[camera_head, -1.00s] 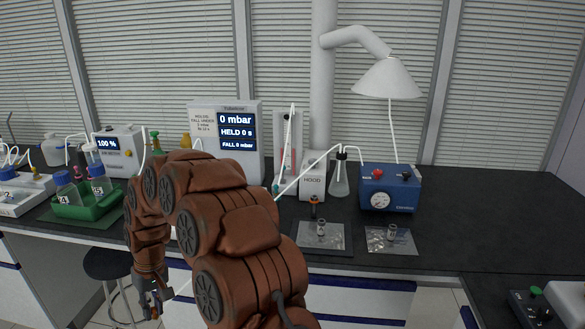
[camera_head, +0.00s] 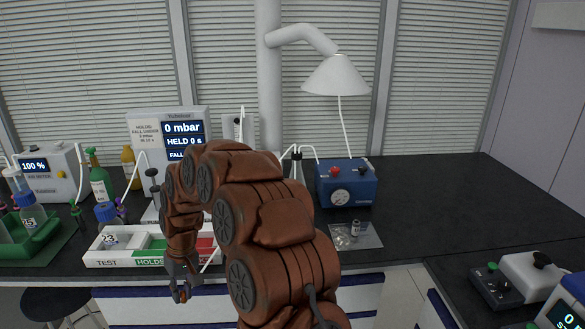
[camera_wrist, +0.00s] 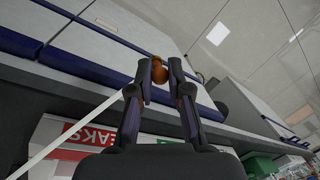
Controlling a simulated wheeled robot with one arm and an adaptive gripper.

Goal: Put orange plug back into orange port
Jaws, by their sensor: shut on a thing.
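My gripper (camera_head: 182,294) hangs low in front of the bench edge, below the tray, in the head view. In the wrist view my gripper (camera_wrist: 160,68) is shut on the orange plug (camera_wrist: 160,72), a small rounded piece between the fingertips. A thin white tube (camera_wrist: 75,135) runs from the fingertips to the lower left. I cannot pick out the orange port in either view; my arm covers part of the bench.
A sorting tray (camera_head: 110,262) with TEST and HOLDS labels and a red section lies at the bench's front edge, holding a blue-capped bottle (camera_head: 108,215). A blue pump (camera_head: 345,183) stands behind a bagged vial (camera_head: 355,230). The bench right of the pump is clear.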

